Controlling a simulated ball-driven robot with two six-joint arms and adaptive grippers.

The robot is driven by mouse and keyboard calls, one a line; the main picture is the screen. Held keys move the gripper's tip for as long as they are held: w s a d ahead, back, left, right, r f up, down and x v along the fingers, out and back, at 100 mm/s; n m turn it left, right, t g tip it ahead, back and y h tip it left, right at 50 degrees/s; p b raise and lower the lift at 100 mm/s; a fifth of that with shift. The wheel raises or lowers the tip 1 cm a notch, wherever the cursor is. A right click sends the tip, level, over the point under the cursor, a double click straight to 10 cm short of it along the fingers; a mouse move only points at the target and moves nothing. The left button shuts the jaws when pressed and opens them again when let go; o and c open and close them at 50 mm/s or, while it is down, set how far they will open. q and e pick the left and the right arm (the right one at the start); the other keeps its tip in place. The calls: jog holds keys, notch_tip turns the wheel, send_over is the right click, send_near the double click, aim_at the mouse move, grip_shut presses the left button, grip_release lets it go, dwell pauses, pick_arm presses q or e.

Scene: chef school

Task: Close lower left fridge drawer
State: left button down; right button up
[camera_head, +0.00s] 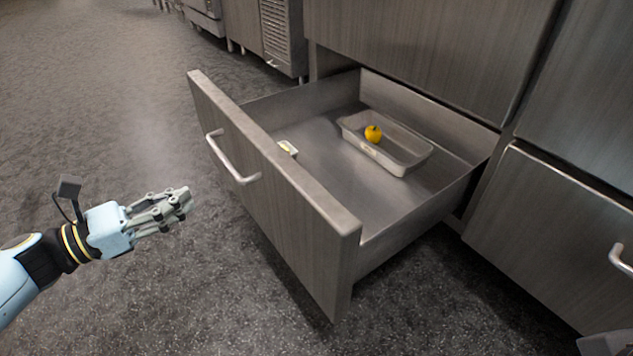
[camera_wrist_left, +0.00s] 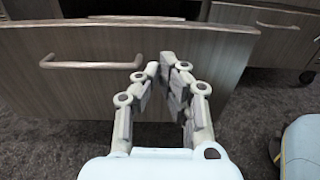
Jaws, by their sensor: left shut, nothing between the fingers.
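The lower left fridge drawer (camera_head: 275,190) is pulled out, with a wood-grain front and a metal interior. Its front also fills much of the left wrist view (camera_wrist_left: 215,85). A silver bar handle (camera_head: 232,160) is on the front; it shows in the left wrist view (camera_wrist_left: 90,64) left of the fingers. My left gripper (camera_head: 188,197) is shut and empty, in front of the drawer and apart from it in the head view. In the left wrist view its fingers (camera_wrist_left: 160,62) point at the drawer front. My right gripper is not clearly in view.
Inside the drawer lie a metal tray (camera_head: 408,160) with a yellow fruit (camera_head: 373,133) and a small pale item (camera_head: 288,148). Another drawer (camera_head: 555,235) with a handle (camera_head: 621,258) is shut at the right. The grey floor (camera_head: 100,120) at the left is clear.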

pick_arm(q)
send_near(268, 162)
jog(key=b+x, duration=0.2)
jog(key=x, duration=0.4)
jog(key=shift+w+f, duration=0.1)
jog(key=shift+f, duration=0.05)
jog(key=shift+w+d, duration=0.35)
jog(key=shift+d, duration=0.15)
pick_arm(e)
jog(key=f+t, duration=0.1)
jog(key=w+f, duration=0.1)
jog(key=w+f+t, duration=0.1)
jog(key=f, duration=0.1)
jog(key=shift+a+t, duration=0.1)
jog(key=shift+t, duration=0.2)
pick_arm(q)
jog(key=shift+d+b, duration=0.1)
jog(key=shift+b, duration=0.2)
pick_arm(e)
jog(key=shift+w, duration=0.15)
